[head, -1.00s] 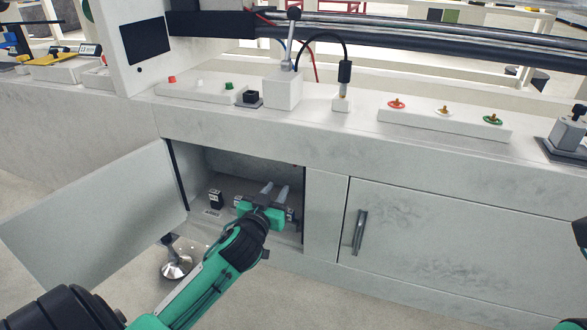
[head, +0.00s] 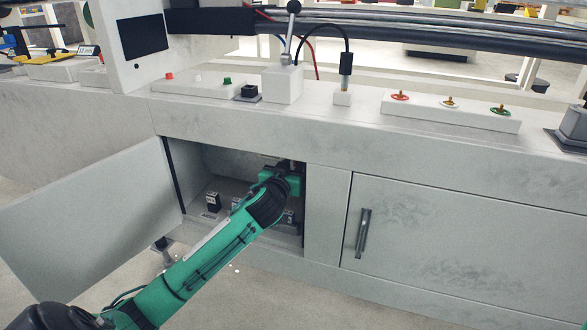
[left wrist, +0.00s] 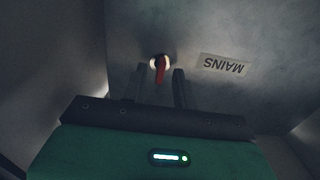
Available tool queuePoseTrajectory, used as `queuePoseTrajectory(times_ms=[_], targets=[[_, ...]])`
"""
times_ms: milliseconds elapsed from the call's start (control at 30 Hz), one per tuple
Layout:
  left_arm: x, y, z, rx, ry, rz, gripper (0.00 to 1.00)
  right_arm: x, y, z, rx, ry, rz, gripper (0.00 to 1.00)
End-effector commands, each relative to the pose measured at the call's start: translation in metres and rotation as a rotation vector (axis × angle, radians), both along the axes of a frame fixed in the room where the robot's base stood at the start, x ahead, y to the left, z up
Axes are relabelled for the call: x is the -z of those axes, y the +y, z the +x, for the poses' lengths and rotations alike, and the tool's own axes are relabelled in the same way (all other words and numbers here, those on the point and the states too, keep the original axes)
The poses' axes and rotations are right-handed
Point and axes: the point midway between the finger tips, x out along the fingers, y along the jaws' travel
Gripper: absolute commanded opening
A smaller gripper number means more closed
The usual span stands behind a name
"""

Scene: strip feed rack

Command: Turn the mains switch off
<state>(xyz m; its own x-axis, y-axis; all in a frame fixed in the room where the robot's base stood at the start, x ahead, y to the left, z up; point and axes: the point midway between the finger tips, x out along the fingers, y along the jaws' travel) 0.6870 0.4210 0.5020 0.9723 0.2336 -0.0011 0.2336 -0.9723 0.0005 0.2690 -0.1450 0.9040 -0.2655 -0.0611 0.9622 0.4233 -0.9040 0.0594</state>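The mains switch (left wrist: 160,70) shows in the left wrist view as a red lever on a pale, lit round base on a grey panel inside the cabinet. A MAINS label (left wrist: 223,65), upside down in this view, is to its right. My left gripper (left wrist: 160,86) is open, its dark fingers apart, one on each side of the lever's line; contact cannot be told. In the head view my left gripper (head: 284,178) is inside the open cabinet, near its upper right corner, and its fingers are mostly hidden.
The open cabinet door (head: 95,220) swings out at left. Small black devices (head: 212,202) stand on the cabinet floor. The closed door (head: 455,240) is at right. The counter above carries buttons, a lever box (head: 283,85) and a row of toggles (head: 450,110).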

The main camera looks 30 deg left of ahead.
Motion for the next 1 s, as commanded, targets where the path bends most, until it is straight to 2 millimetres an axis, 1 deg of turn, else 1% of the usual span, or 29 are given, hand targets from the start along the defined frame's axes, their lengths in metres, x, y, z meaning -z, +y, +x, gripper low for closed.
queuePoseTrajectory(times_ms=[133, 433, 467, 500, 600, 833, 1000], targets=[[-0.0001, 0.0019, 0.0064, 0.0, -0.001, 0.001, 0.29, 0.0017, 0.002, -0.002, -0.003, -0.005, -0.004, 0.36], [-0.0006, 0.0022, 0.0077, 0.0, 0.0, 0.001, 0.29, 0.0002, 0.0022, -0.0038, -0.003, -0.013, -0.004, 0.36], [-0.0006, 0.0022, 0.0077, 0.0, 0.0, 0.001, 0.25, 0.0003, 0.0022, -0.0038, -0.003, -0.013, -0.004, 0.36], [-0.0006, 0.002, 0.0076, 0.0, 0.0, 0.001, 0.17, 0.0005, 0.002, -0.0036, -0.004, -0.012, -0.003, 0.36], [-0.0005, 0.0021, 0.0076, 0.0, 0.0, 0.001, 0.0, 0.0011, 0.0018, -0.0031, -0.004, -0.011, -0.003, 0.36], [-0.0009, 0.002, 0.0075, -0.001, 0.001, 0.005, 0.0, 0.0007, 0.0012, -0.0019, -0.002, -0.007, -0.001, 0.36], [-0.0022, 0.002, 0.0075, -0.001, 0.011, 0.037, 0.0, -0.0067, 0.0004, -0.0011, -0.004, -0.005, 0.001, 0.36]])
